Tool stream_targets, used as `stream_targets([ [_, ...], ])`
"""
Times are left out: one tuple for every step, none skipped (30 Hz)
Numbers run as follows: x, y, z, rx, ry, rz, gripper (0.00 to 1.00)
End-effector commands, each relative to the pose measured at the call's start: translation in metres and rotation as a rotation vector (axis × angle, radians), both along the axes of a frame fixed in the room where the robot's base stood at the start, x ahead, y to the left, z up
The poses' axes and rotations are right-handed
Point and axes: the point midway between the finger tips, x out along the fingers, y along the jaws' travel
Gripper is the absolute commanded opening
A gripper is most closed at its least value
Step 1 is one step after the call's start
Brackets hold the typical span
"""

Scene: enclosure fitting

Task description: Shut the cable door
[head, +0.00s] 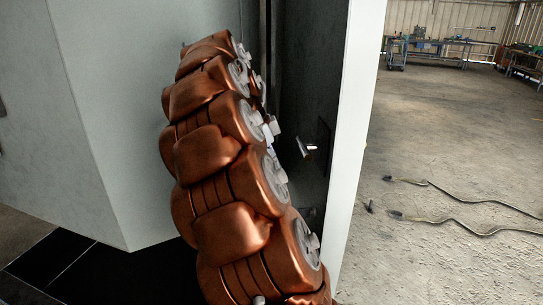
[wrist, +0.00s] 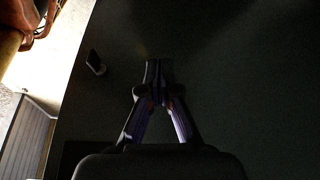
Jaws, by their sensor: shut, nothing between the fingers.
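A dark upright panel (head: 305,90) with a pale edge (head: 356,100) stands right of my arm in the head view. It looks like the cable door, standing open, but I cannot be sure. A small shiny handle-like fitting (head: 307,149) sticks out from its dark face. In the wrist view a dark flat surface (wrist: 240,80) fills most of the picture, with a small pale-edged fitting (wrist: 95,62) at its left. My gripper (wrist: 159,70) is shut and empty in front of this surface; whether it touches is unclear. In the head view my arm hides the gripper.
A pale grey enclosure wall (head: 110,110) stands left of my arm, above black floor tiles (head: 60,265). Cables (head: 440,220) lie on the open concrete floor at the right. Workbenches (head: 430,50) stand far back. A bright strip of floor shows at the wrist view's left.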

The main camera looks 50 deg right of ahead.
Motion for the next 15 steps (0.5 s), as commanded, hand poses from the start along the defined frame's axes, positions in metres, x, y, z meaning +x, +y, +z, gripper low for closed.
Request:
stream_targets([
  [-0.003,0.0,-0.004,0.003,0.003,-0.003,0.0],
  [-0.004,-0.001,-0.007,0.004,0.004,-0.004,0.0],
  [-0.005,-0.002,-0.011,0.007,0.005,-0.003,0.0],
  [-0.005,-0.003,-0.013,0.005,0.005,-0.003,0.0],
  [-0.006,-0.004,-0.016,0.003,0.003,-0.002,0.0],
  [-0.006,-0.005,-0.019,0.002,0.003,-0.001,0.0],
  [-0.007,-0.006,-0.022,0.003,0.004,-0.002,0.0],
  [-0.009,-0.006,-0.025,0.004,0.005,-0.003,0.0],
  [-0.011,-0.007,-0.029,0.006,0.006,-0.003,0.0],
  [-0.011,-0.008,-0.032,0.006,0.006,-0.002,0.0],
  [-0.011,-0.009,-0.035,0.004,0.004,-0.001,0.0],
  [-0.012,-0.011,-0.039,0.004,0.003,-0.001,0.0],
  [-0.013,-0.011,-0.042,0.005,0.004,-0.001,0.0],
  [-0.014,-0.012,-0.045,0.006,0.004,-0.002,0.0],
  [-0.016,-0.013,-0.049,0.006,0.005,-0.002,0.0],
])
